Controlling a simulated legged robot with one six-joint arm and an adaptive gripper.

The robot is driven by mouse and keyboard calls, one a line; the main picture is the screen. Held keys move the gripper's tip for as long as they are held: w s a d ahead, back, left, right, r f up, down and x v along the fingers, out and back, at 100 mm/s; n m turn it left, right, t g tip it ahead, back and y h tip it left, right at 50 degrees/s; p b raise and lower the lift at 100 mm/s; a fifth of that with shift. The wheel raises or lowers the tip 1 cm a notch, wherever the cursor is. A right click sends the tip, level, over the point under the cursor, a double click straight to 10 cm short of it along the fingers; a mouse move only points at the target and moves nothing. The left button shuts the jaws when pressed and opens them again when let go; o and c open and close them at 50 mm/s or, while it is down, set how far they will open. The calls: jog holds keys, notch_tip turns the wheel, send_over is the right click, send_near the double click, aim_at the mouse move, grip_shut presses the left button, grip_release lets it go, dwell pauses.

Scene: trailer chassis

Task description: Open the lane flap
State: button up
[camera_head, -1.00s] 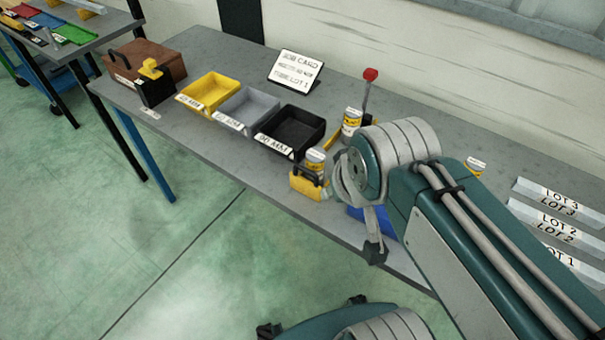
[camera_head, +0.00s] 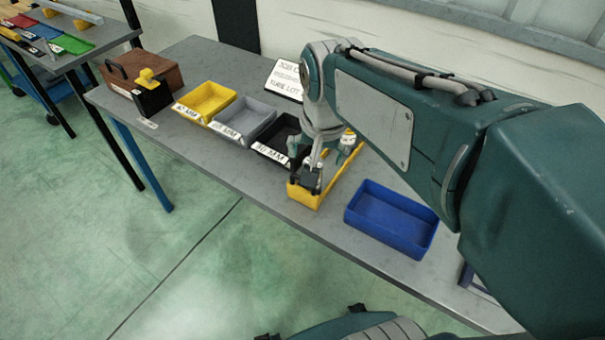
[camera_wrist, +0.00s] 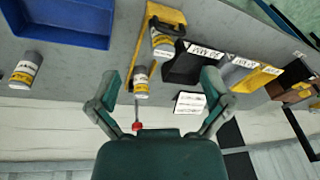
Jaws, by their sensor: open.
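The yellow lane (camera_head: 328,186) stands on the bench, with a yellow front piece with a black handle, likely the flap (camera_wrist: 168,14), across its near end. White-and-yellow tubs, a front tub (camera_wrist: 162,44) and a rear tub (camera_wrist: 141,82), stand along the lane. A red knob (camera_wrist: 137,126) on a post is at its far end. My gripper (camera_head: 322,158) is above the lane and hides much of it in the head view. Its fingers (camera_wrist: 160,78) are spread with nothing gripped. Contact with the lane cannot be told.
A blue bin (camera_head: 392,216) is right of the lane. Black (camera_head: 282,134), grey (camera_head: 246,122) and yellow (camera_head: 206,100) bins stand to the left. A job card (camera_head: 284,78) stands behind. Another tub (camera_wrist: 25,70) stands apart near the blue bin.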

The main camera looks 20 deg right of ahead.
jog(key=w+f+m+g, duration=0.3)
jog(key=w+f+m, duration=0.15)
jog(key=w, duration=0.35)
send_near(303, 191)
notch_tip(303, 191, down, 5)
jog(key=shift+w+d+f, duration=0.1)
jog(key=shift+w, duration=0.1)
jog(key=shift+s, duration=0.1)
jog(key=c, duration=1.2)
